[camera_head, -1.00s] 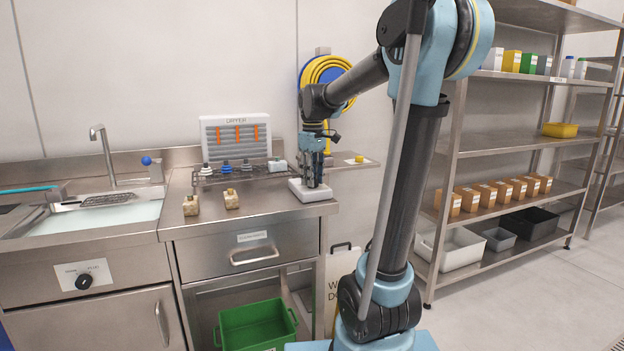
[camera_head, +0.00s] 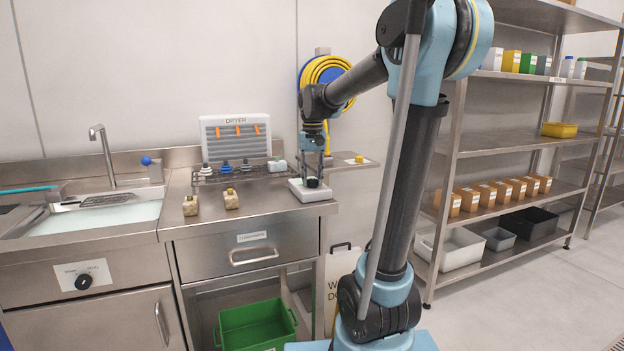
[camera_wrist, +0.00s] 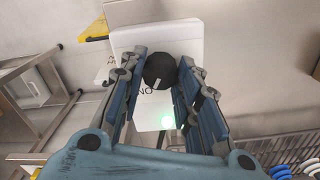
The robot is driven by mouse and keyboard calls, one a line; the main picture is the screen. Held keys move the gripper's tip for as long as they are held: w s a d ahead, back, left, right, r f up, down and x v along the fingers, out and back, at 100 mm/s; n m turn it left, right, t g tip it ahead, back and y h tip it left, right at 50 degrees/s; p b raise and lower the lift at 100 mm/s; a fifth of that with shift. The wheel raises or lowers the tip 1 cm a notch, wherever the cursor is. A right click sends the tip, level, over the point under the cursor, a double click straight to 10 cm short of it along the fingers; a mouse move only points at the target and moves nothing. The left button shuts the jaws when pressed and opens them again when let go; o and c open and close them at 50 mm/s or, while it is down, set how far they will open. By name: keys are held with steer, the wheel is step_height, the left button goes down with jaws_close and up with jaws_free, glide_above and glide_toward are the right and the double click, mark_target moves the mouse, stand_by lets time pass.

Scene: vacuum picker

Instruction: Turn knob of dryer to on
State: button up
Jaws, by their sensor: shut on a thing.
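The dryer (camera_head: 235,134) is a grey slatted panel at the back of the counter, with orange strips on its front blown out at a slant. Its white control box (camera_head: 312,194) stands at the counter's right end. A black round knob (camera_wrist: 160,70) sits on the box, its white mark pointing toward the ON lettering, and a green light (camera_wrist: 167,122) glows there. My gripper (camera_head: 314,172) points down over the box. In the wrist view my gripper (camera_wrist: 160,64) has a finger on each side of the knob and is shut on it.
Small bottle-like items (camera_head: 227,167) stand on a rack in front of the dryer. A small side shelf (camera_head: 348,160) is right of my gripper. A sink (camera_head: 105,213) is at left.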

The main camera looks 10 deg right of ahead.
mark_target(313, 179)
steer(key=shift+w+m, duration=0.15)
steer(key=shift+m, duration=0.45)
steer(key=o, duration=1.1)
steer(key=shift+r, duration=0.1)
step_height(313, 179, up, 12)
steer(key=shift+f, duration=0.15)
